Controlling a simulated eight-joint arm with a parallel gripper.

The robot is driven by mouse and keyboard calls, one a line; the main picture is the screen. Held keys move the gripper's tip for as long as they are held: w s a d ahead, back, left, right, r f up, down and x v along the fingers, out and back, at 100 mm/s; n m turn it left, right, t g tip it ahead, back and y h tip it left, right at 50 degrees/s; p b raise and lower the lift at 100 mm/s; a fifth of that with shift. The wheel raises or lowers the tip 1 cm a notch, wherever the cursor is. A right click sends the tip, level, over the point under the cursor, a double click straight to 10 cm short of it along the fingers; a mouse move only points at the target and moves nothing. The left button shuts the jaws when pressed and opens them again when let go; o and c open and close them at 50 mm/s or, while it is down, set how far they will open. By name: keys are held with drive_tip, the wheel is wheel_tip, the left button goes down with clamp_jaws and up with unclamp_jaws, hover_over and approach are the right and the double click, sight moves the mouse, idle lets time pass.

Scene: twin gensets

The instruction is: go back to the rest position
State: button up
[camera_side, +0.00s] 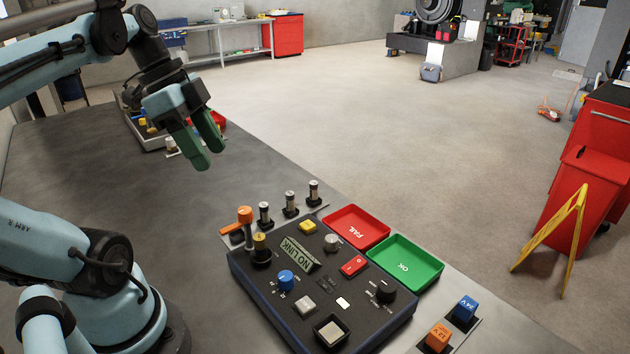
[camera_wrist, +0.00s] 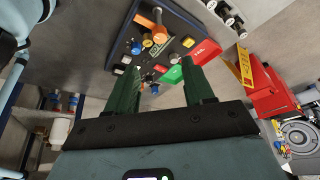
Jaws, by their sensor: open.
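My gripper (camera_side: 204,146) has green fingers and hangs in the air above the far left part of the dark table, pointing down. Its fingers are apart with nothing between them. In the wrist view the two fingers of my gripper (camera_wrist: 160,90) also show apart. The black control box (camera_side: 322,290) stands on the table to the right of and nearer than my gripper, well apart from it. It carries knobs, buttons and a display reading "NO LINK" (camera_side: 300,254).
A red FAIL tray (camera_side: 377,241) and a green OK tray (camera_side: 432,269) lie behind the box. Several metal cylinders (camera_side: 290,204) stand at its far left. Blue (camera_side: 465,307) and orange (camera_side: 437,337) blocks sit at right. A bin of parts (camera_side: 148,140) lies behind my gripper.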

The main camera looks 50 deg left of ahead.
drive_tip(key=w+d+f+n, duration=0.1)
drive_tip(key=f, duration=0.1)
drive_tip(key=w+d+f+n+y, duration=0.1)
drive_tip(key=w, duration=0.1)
drive_tip(key=w+d+f+n+y, duration=0.1)
drive_tip(key=f+n, duration=0.1)
drive_tip(key=shift+w+f+t, duration=0.2)
drive_tip(key=shift+f+t, duration=0.1)
drive_tip(key=shift+t, duration=0.1)
drive_tip(key=w+d+f+n+t+y, duration=0.1)
drive_tip(key=w+d+f+n+t, duration=0.2)
drive_tip(key=w+d+n, duration=0.1)
drive_tip(key=shift+w+d+f+n, duration=0.15)
drive_tip(key=shift+d+f+n, duration=0.35)
drive_tip(key=shift+d, duration=0.9)
